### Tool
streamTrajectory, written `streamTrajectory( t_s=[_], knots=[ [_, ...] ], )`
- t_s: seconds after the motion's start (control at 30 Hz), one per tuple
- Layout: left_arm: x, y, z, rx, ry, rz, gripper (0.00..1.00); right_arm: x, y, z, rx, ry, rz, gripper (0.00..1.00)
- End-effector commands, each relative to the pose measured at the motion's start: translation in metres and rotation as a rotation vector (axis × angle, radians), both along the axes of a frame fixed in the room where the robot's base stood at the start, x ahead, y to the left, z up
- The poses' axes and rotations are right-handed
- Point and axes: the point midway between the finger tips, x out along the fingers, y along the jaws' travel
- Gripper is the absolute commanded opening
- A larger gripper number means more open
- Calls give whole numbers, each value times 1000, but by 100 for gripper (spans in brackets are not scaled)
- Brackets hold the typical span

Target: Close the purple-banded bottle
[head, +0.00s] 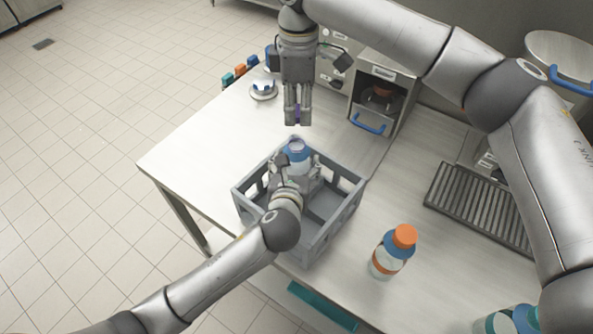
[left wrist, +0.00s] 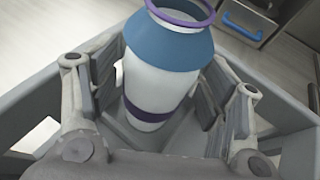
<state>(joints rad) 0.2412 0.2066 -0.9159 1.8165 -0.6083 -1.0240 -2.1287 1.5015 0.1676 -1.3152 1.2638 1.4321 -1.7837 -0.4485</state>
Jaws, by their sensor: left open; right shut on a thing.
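The purple-banded bottle (head: 298,158) stands in the grey crate (head: 330,221), with a blue shoulder and no cap on its purple-ringed neck. In the left wrist view the bottle (left wrist: 160,85) shows its purple band low on a pale body. My left gripper (head: 297,178) is open, with its fingers (left wrist: 160,100) on both sides of the bottle and a gap visible at the right. My right gripper (head: 297,116) is shut on a small purple thing, apparently the purple cap (head: 297,122), above and beyond the bottle mouth. The fingers hide most of it.
An orange-capped bottle (head: 390,254) stands right of the crate. A machine with a blue handle (head: 369,124) is behind, and a drain grate (head: 482,207) is at the right. A round silver piece (head: 263,91) lies at the back left. The table left of the crate is clear.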

Motion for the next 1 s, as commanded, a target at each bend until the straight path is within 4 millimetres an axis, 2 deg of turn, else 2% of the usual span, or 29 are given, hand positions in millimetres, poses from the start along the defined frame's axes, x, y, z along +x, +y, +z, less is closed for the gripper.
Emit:
streamTrajectory(
  t_s=[0.27,0.6,0.7,0.83,1.0],
  knots=[
    [1,0,0,0,0,0,71,0,0,0,0,0,0,28],
    [0,0,0,1,0,1,27,0,0,0,0,0,0,28],
    [0,0,0,1,0,1,17,0,0,0,0,0,0,28],
    [0,0,0,1,0,1,17,0,0,-10,-1,3,0,28],
    [0,0,0,1,0,1,17,-1,0,-36,0,6,0,28]
  ],
)
